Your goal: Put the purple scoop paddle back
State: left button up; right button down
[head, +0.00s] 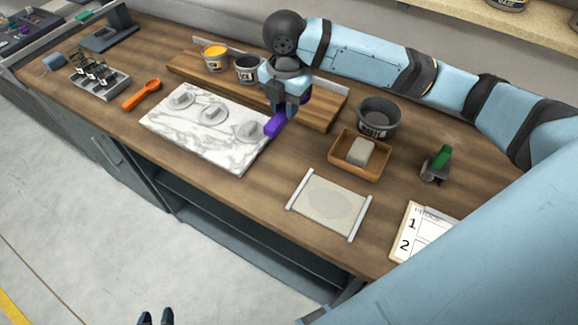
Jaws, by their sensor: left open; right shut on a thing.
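The purple scoop paddle (273,125) is in my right gripper (287,108), which is shut on it. The gripper points down over the front edge of the wooden board (325,109), by the right corner of the marble slab (213,131). The paddle's purple end sticks out towards the slab; the rest is mostly hidden by the gripper. I cannot tell whether the paddle touches the board. My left gripper (155,317) shows only as dark fingertips at the bottom edge, open and empty, over the floor. An orange scoop paddle (141,94) lies left of the slab.
An orange-filled can (216,58) and a dark can (247,69) stand on the board left of my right gripper. A grey pot (378,117), a wooden tray (342,164) with a block, a screen (330,205) and a clipboard (412,232) are to the right.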

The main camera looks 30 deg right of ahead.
jog(key=shift+d+f, duration=0.15)
jog(key=shift+f, duration=0.25)
jog(key=p, duration=0.1)
send_over(287, 168)
notch_tip(287, 168, down, 14)
jog(key=shift+f, duration=0.25)
jog(key=shift+w+f, duration=0.1)
jog(key=shift+f, duration=2.25)
jog(key=c, duration=0.9)
grip_release()
jog(key=shift+r, duration=0.1)
